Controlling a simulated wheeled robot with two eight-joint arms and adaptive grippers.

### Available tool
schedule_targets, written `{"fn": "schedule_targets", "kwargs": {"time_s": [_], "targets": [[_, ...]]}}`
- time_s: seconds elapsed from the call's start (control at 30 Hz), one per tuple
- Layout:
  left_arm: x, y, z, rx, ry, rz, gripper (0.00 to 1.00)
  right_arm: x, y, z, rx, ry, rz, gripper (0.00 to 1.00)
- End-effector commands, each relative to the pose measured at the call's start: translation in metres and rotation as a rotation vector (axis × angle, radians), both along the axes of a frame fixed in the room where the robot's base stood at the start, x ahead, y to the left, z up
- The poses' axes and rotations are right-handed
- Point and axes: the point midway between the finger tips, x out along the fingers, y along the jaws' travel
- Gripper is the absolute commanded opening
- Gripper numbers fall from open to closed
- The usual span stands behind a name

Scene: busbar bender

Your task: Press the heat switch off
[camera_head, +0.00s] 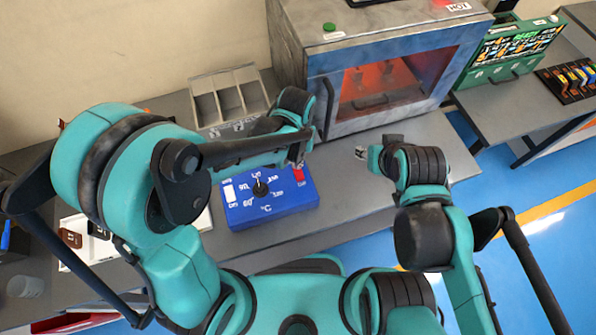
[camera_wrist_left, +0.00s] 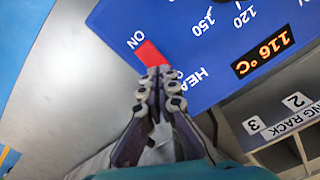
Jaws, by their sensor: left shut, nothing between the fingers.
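A blue control box (camera_head: 285,203) stands on the grey bench. It bears a red switch (camera_head: 298,174) at its right end, a dial knob (camera_head: 261,188) and a white part at its left end. In the left wrist view the red switch (camera_wrist_left: 150,53) sits between the lettering "ON" and the partly covered "HEA". My left gripper (camera_head: 298,163) is shut and empty, just above the red switch. Its fingertips (camera_wrist_left: 158,71) overlap the switch's lower end; I cannot tell whether they touch. My right gripper (camera_head: 368,153) hangs over the bench to the right; its jaw state is unclear.
An oven (camera_head: 400,40) with a glowing orange window stands behind the box. A grey rack (camera_head: 228,97) with compartments is at the back left. An orange display (camera_wrist_left: 262,50) reads 116 °C. The bench right of the box (camera_head: 340,195) is clear.

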Motion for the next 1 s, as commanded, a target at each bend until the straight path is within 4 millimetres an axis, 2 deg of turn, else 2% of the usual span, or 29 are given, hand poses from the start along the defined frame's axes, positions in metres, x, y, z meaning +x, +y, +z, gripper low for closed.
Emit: {"fn": "schedule_targets", "kwargs": {"time_s": [1.0], "targets": [[0.000, 0.000, -0.016, 0.000, 0.000, 0.000, 0.00, 0.000, 0.000, -0.015, 0.000, 0.000, 0.000, 0.40]]}}
